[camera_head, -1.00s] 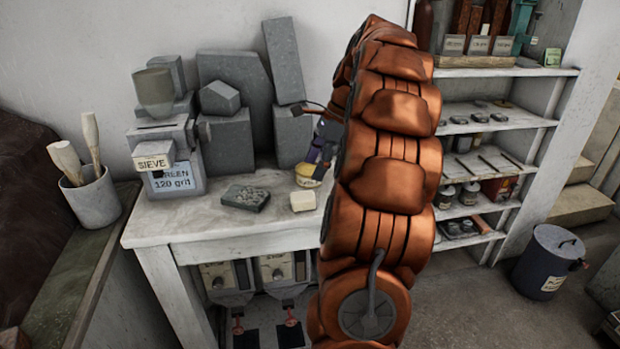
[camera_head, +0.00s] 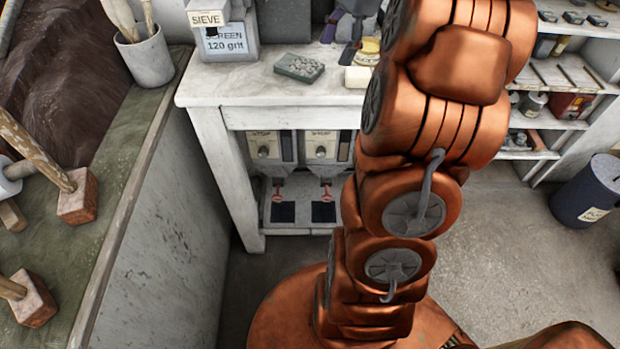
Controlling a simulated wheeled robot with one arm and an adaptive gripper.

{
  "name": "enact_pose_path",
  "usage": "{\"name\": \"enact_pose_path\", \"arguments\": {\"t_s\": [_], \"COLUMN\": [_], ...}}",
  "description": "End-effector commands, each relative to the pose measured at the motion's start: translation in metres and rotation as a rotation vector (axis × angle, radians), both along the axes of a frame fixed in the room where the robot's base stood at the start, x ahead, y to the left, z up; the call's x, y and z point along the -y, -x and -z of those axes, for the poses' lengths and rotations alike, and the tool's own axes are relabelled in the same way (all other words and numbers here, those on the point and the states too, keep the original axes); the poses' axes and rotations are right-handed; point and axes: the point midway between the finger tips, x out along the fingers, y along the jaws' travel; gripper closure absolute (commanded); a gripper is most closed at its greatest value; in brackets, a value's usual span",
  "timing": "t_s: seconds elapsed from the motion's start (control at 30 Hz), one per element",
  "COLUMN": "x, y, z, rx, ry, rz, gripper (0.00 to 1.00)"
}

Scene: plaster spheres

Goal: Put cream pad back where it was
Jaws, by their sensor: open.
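A small pale cream block (camera_head: 357,77), which looks like the cream pad, lies on the white worktop (camera_head: 240,86), near its front edge and partly beside my arm. A round yellowish tub or pad with a pale label (camera_head: 368,56) sits just behind it, partly hidden. My gripper (camera_head: 340,42) shows at the top of the view, with dark fingers apart, open, above the worktop to the left of the round yellowish thing. Whether a finger touches that thing cannot be told. My copper arm hides the worktop's right part.
A grey-green speckled slab (camera_head: 299,68) lies left of the cream block. Two dispensers hang below. Shelves (camera_head: 560,75) and a blue bin (camera_head: 590,192) stand right; mallets lie on the left ledge.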

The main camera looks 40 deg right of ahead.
Motion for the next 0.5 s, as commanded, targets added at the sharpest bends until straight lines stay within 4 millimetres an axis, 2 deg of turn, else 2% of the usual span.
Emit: {"name": "enact_pose_path", "arguments": {"t_s": [0.03, 0.2, 0.37, 0.5], "x": [-0.026, -0.097, -0.154, -0.192], "y": [0.002, 0.021, 0.053, 0.090], "z": [0.002, 0.015, 0.033, 0.051], "rx": [0.003, 0.022, 0.037, 0.046], "ry": [0.014, 0.067, 0.110, 0.143], "rz": [-0.090, -0.403, -0.697, -0.954], "gripper": [0.30, 0.30, 0.30, 0.30]}}
